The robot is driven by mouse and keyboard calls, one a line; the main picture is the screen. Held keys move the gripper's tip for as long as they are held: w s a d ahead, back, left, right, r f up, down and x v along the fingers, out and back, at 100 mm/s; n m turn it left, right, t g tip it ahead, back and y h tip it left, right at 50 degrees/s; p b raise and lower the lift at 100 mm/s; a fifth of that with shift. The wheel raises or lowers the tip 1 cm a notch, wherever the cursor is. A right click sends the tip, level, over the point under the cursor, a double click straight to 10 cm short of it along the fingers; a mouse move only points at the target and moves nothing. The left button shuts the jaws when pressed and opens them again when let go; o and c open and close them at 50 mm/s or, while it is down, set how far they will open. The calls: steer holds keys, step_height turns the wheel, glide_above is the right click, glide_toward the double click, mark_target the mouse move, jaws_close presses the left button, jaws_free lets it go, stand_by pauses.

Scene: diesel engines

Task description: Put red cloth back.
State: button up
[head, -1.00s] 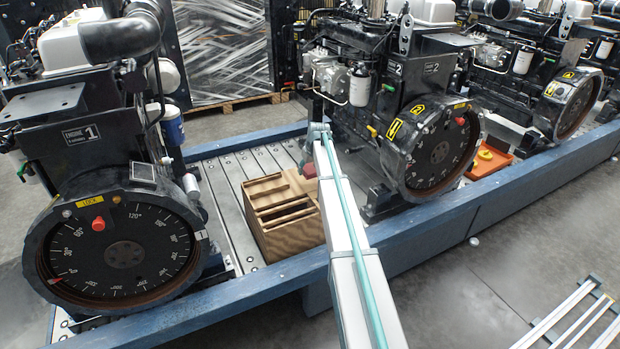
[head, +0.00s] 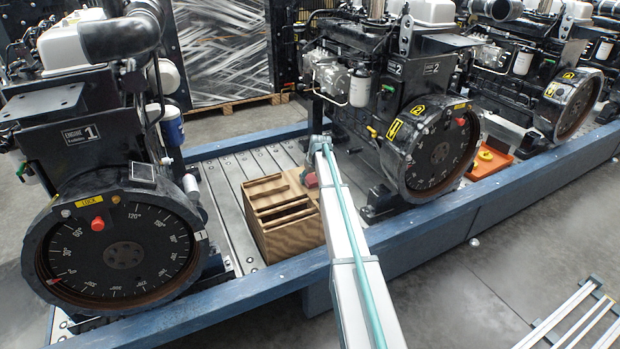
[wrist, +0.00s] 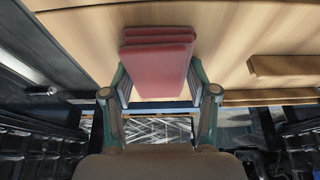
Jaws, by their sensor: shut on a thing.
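A folded red cloth (wrist: 157,65) sits between the two fingers of my gripper (wrist: 160,93) in the wrist view. The fingers are shut on it, one at each side. In the head view a small red part of the cloth (head: 311,180) shows beside my arm, at the right side of the wooden box (head: 262,187). My arm hides most of the gripper there. In the wrist view pale wood (wrist: 225,50) lies behind the cloth. I cannot tell whether the cloth touches it.
The box has several compartments and stands on the slatted deck (head: 222,190) between engine 1 (head: 125,245) and engine 2 (head: 435,150). A blue beam (head: 270,290) runs along the front. An orange tray (head: 488,160) lies right of engine 2.

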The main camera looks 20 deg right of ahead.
steer(key=o, duration=1.2)
steer(key=v, duration=1.2)
steer(key=shift+r+p, duration=0.2)
steer(key=shift+p, duration=0.2)
